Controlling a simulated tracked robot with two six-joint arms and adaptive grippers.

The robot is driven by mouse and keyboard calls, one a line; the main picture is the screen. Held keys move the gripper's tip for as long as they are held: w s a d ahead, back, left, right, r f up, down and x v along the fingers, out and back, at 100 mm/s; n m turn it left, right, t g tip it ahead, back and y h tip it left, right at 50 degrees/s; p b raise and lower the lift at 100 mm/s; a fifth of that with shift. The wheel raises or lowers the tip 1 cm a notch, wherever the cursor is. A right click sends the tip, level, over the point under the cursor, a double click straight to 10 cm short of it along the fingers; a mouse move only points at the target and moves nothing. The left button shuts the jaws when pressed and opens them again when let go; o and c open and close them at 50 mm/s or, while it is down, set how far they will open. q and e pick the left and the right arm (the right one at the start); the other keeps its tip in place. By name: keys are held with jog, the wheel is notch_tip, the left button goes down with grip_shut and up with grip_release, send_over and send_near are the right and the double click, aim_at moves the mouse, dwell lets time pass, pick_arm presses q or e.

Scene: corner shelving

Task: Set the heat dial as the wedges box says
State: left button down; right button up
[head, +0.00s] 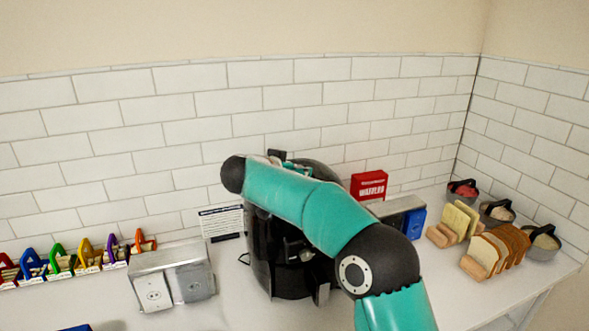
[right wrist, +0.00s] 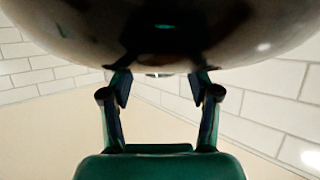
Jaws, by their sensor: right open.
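A black rounded appliance (head: 262,250), likely the one with the heat dial, stands on the counter, partly hidden behind my right arm. I cannot make out its dial or setting. My right gripper (right wrist: 161,80) is open in the right wrist view, its fingertips close to a dark glossy rounded surface (right wrist: 160,35) that fills the top. A small pale detail (right wrist: 160,74) shows between the fingertips; I cannot tell what it is. A red box (head: 369,187) with white lettering stands behind the arm; the lettering is too small to read surely. I cannot identify the wedges box. My left gripper is out of view.
A printed white card (head: 221,222) stands left of the appliance.

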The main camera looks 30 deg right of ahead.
jog(key=c, duration=1.2)
jog(key=shift+o, duration=0.2)
jog(key=shift+w+a+r+m+g+h+p, duration=0.1)
jog(key=shift+w+r+m+g+h+p, duration=0.15)
jog(key=shift+m+g+h+p, duration=0.4)
jog(key=shift+g+p, duration=0.25)
jog(key=shift+p, duration=0.1)
jog(key=shift+f+m+g, duration=0.1)
jog(key=shift+m+g, duration=0.6)
jog(key=shift+m, duration=0.15)
jog(key=o, duration=1.2)
jog(key=shift+f, duration=0.1)
jog(key=shift+c, duration=0.2)
jog(key=shift+a, duration=0.1)
